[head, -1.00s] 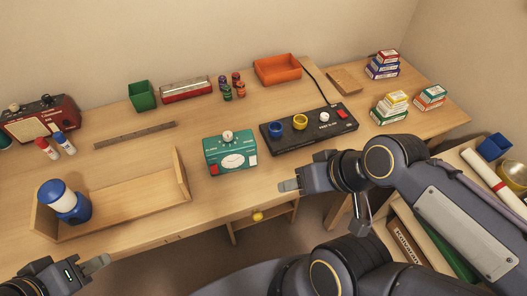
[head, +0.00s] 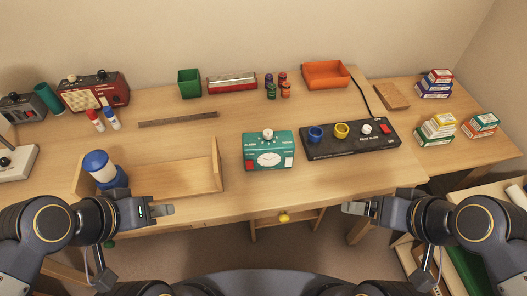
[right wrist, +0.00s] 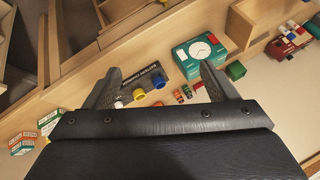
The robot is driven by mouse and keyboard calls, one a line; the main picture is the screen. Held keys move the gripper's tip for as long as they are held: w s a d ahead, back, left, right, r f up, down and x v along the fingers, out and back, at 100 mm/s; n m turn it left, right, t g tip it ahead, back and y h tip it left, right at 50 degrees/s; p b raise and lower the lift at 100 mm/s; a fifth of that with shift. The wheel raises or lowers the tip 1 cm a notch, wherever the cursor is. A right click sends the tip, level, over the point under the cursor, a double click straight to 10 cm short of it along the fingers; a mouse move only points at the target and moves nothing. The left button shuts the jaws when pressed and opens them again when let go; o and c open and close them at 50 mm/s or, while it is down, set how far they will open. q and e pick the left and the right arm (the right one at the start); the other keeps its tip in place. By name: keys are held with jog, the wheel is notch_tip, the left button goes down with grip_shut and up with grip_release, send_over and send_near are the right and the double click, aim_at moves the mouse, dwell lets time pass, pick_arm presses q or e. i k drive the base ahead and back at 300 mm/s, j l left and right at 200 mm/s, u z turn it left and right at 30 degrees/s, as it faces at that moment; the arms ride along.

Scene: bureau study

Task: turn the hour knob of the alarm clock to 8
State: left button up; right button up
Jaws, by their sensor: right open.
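The teal box (head: 255,157) with a white oval dial, taken as the alarm clock, stands near the desk's front edge in the head view. A pale round knob (head: 267,134) sits on top; its setting is too small to read. The box also shows in the right wrist view (right wrist: 217,33), beyond the fingers. My right gripper (head: 358,208) is open and empty, in front of the desk edge, right of the clock and apart from it. Its spread fingers show in the right wrist view (right wrist: 160,88). My left gripper (head: 163,209) is left of the clock, near the wooden tray; its jaw gap is unclear.
A black panel (head: 352,149) with blue, yellow and white knobs stands close to the clock's right. A wooden tray (head: 170,187) with a blue-and-white jar (head: 101,166) lies left. A ruler (head: 178,119) and red harmonica-like box (head: 232,84) lie behind. Desk around the clock's left is clear.

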aim_at(268, 134)
jog(key=l+u, duration=0.25)
jog(key=u, duration=0.2)
jog(key=k+l+u, duration=0.1)
jog(key=l+u, duration=0.15)
jog(key=u, duration=0.15)
